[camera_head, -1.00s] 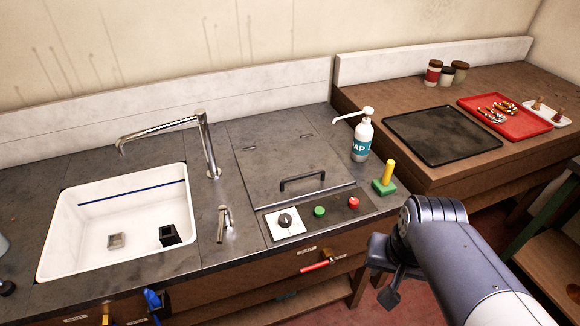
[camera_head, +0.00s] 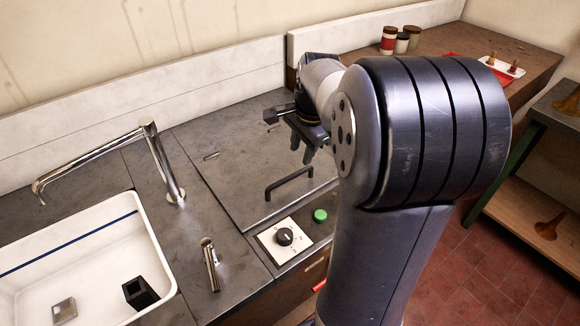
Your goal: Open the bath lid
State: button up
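The bath lid (camera_head: 235,172) is a flat grey metal plate set in the counter, lying shut. Its dark bar handle (camera_head: 289,182) stands up near the lid's front edge. My gripper (camera_head: 313,152) hangs over the right part of the lid, behind and a little right of the handle, apart from it. Its dark fingers point down. They show close together at an angle, so I cannot tell whether they are open or shut. My arm hides the lid's right side and part of the control panel.
A white sink (camera_head: 85,250) with a chrome faucet (camera_head: 160,165) is at the left. A small metal tap (camera_head: 210,262) stands between sink and panel. The panel has a dial (camera_head: 284,236) and a green button (camera_head: 320,215). Jars (camera_head: 401,40) stand on the wooden bench.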

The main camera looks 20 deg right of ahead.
aim_at(296, 173)
jog(key=f, duration=0.2)
jog(key=w+f, duration=0.1)
jog(key=f, duration=0.4)
jog(key=shift+w+a+f, duration=0.2)
jog(key=shift+w+f, duration=0.15)
grip_shut()
